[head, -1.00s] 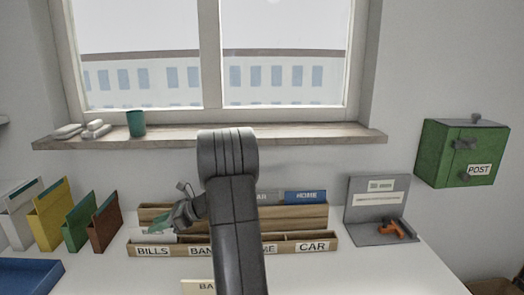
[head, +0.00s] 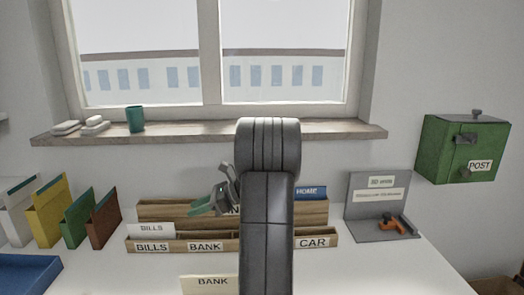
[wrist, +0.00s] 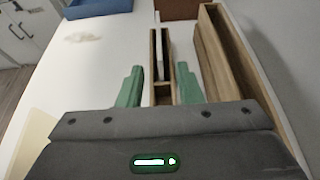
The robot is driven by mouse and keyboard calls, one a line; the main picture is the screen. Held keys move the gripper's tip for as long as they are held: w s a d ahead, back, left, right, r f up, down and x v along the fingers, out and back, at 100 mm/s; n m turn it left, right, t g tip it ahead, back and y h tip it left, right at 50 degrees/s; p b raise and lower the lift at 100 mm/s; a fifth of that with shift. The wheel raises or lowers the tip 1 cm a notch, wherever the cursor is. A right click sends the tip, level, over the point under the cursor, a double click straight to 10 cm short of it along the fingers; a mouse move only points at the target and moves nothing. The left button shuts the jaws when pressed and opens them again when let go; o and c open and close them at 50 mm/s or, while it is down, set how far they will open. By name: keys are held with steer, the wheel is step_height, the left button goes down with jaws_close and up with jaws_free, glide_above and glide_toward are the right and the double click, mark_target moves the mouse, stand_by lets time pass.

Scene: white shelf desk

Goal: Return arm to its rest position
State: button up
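My gripper (head: 202,206) is above the left part of the wooden letter sorter (head: 168,246), partly hidden behind my dark arm in the head view. In the wrist view its two green fingers (wrist: 158,90) stand apart with nothing held between them. The sorter's wooden slots (wrist: 160,50) show beyond and between the fingers. A white card marked BILLS (head: 152,230) stands upright in the sorter's left slot.
A card marked BANK (head: 212,282) lies on the desk in front of the sorter. Coloured folders (head: 77,220) and a blue tray (head: 28,274) are at left. A grey stand with an orange-handled tool (head: 398,224) and a green POST box (head: 462,148) are at right. A windowsill (head: 320,130) runs behind.

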steer(key=x, duration=1.3)
steer(key=shift+s+f, duration=0.15)
steer(key=r+p, duration=0.2)
steer(key=p, duration=0.1)
steer(key=shift+a+r, duration=0.15)
steer(key=shift+a, duration=0.2)
step_height(320, 180, up, 9)
steer(key=p, duration=1)
steer(key=shift+f, duration=0.3)
